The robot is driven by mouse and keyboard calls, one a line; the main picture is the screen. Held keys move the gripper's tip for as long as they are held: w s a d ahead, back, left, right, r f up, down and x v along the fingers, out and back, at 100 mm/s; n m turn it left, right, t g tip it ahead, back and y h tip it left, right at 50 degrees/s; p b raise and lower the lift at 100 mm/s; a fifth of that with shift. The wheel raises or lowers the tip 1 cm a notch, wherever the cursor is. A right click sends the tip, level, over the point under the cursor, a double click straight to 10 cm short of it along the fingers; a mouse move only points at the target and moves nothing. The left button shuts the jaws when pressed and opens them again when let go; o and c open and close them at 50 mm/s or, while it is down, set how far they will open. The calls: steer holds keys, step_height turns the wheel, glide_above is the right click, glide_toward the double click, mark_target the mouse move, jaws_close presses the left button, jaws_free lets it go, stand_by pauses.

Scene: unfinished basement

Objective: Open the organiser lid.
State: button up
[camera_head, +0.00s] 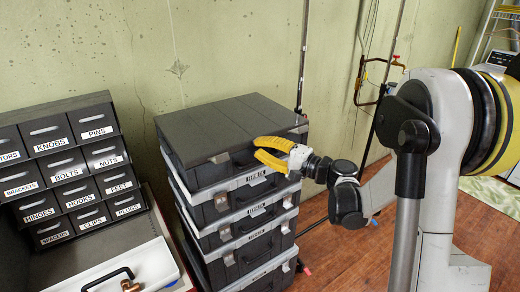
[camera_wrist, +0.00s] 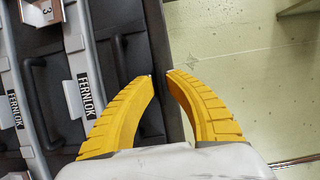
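The organiser is the dark top case (camera_head: 216,168) of a stack in the head view. Its flat dark lid (camera_head: 215,128) lies shut, with a grey latch on its front edge. My gripper (camera_head: 255,149) is at the front edge of the lid, toward its right corner. Its two yellow curved fingers are apart, one above the other. In the wrist view, the gripper (camera_wrist: 160,75) has a narrow gap between its fingertips, and the dark lid edge (camera_wrist: 158,30) runs through that gap. I cannot tell whether the fingertips touch it.
More black cases with grey front strips (camera_head: 240,232) stand below, several with handles. A labelled drawer cabinet (camera_head: 62,165) and a white tray (camera_head: 110,272) are at left. The green wall (camera_head: 210,50) is close behind the stack, with pipes (camera_head: 382,75) at right. Wooden floor (camera_head: 350,250) is open at right.

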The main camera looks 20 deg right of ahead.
jaws_close()
